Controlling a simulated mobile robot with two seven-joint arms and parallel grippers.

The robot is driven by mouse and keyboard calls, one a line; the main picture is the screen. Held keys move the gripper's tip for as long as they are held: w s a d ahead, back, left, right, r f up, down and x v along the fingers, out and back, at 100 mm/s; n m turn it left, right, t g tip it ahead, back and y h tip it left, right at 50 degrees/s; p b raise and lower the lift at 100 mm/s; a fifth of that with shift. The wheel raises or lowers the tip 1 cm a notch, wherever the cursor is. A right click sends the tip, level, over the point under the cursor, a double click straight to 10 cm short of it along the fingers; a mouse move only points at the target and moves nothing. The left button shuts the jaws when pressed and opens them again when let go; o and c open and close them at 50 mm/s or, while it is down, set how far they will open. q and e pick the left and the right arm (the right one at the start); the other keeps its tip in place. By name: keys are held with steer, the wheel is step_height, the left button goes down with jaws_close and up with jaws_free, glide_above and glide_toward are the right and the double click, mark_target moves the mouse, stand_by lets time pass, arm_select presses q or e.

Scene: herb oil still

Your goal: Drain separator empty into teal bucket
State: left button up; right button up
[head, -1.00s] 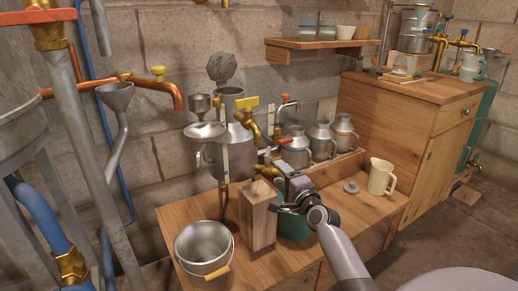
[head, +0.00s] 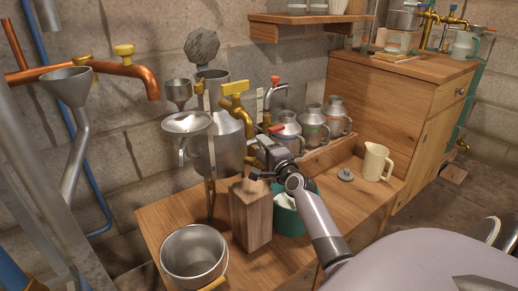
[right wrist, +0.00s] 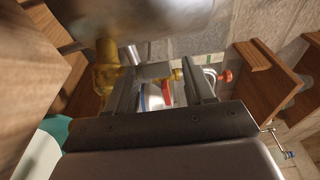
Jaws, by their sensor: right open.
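The separator (head: 230,148) is a tall metal can on the wooden bench, with a brass tap under a yellow handle (head: 235,89) at its side. A lower brass outlet shows in the right wrist view (right wrist: 107,68), and a red lever (head: 276,128) shows near it in the head view. My right gripper (head: 262,162) is open beside this lower outlet; its two fingers (right wrist: 160,88) have the valve parts close ahead of them. Contact cannot be told. The teal bucket (head: 293,220) stands below my right wrist, partly hidden by it and a wood block. My left gripper is out of view.
The upright wood block (head: 251,217) and a steel pail (head: 194,254) stand at the bench front. Several metal jugs (head: 312,128) line the back. A cream pitcher (head: 375,162) and a small grey disc (head: 345,174) sit right, with bare bench around them.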

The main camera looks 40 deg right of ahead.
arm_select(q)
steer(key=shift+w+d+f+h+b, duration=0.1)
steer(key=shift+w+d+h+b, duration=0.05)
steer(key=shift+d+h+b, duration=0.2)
arm_select(e)
steer(key=shift+x, duration=1.3)
